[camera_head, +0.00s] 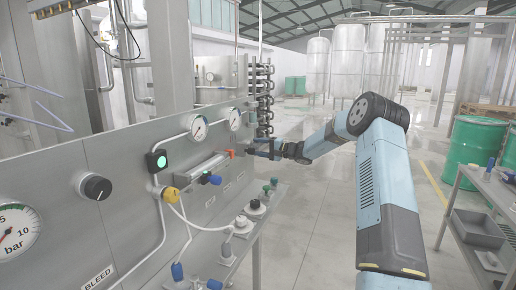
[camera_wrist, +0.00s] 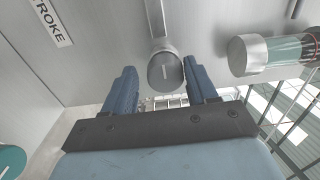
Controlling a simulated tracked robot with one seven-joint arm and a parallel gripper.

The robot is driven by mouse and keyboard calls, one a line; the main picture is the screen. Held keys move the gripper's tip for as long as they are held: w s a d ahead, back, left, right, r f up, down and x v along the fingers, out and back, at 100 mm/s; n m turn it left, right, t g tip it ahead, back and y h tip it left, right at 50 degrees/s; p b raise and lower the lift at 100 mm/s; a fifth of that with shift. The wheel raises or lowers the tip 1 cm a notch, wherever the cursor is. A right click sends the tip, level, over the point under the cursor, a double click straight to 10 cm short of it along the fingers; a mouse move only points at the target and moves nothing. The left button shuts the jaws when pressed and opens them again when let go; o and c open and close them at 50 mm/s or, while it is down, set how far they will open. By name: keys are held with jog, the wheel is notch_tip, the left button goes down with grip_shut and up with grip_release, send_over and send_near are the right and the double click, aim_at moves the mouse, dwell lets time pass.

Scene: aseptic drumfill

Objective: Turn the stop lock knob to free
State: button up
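A grey round knob (camera_wrist: 165,71) with a short white line on its dark end face sits at the lower end of a metal bar in the wrist view. I take it for the stop lock knob, but no label on it can be read. My gripper (camera_wrist: 160,80) is open, one blue finger on each side of the knob. There seems to be a gap to both fingers, and nothing is held. In the head view my gripper (camera_head: 262,148) is at the far end of the steel panel (camera_head: 120,160), near a small red part (camera_head: 231,153). The knob cannot be made out there.
A label ending in "TROKE" (camera_wrist: 52,20) and a clear cylinder with green inside (camera_wrist: 285,52) flank the knob. The panel carries gauges (camera_head: 198,128), a black knob (camera_head: 98,187) and a yellow-capped fitting (camera_head: 169,194).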

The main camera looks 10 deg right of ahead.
jog(key=shift+o, duration=0.9)
jog(key=shift+r, duration=0.15)
jog(key=v, duration=1.3)
jog(key=shift+s+d, duration=0.25)
jog(key=shift+d, duration=0.05)
jog(key=s+a+r+n+g+h, duration=0.3)
jog(key=s+a+r+g, duration=0.1)
jog(key=s+a, duration=0.6)
jog(key=s+a+r+n+g+h, duration=0.2)
jog(key=s+a+r+g+h, duration=0.15)
jog(key=s+a, duration=0.6)
jog(key=s+d+h, duration=0.2)
jog(key=s, duration=0.9)
jog(key=s+d+r+n+t+h, duration=0.1)
jog(key=s+d+h, duration=0.1)
jog(key=s, duration=1)
jog(key=s+d+n+t+h, duration=0.1)
jog(key=s+d+h, duration=0.2)
jog(key=s, duration=0.9)
jog(key=shift+s+r+h, duration=0.2)
jog(key=shift+r+h, duration=0.2)
jog(key=shift+h, duration=0.15)
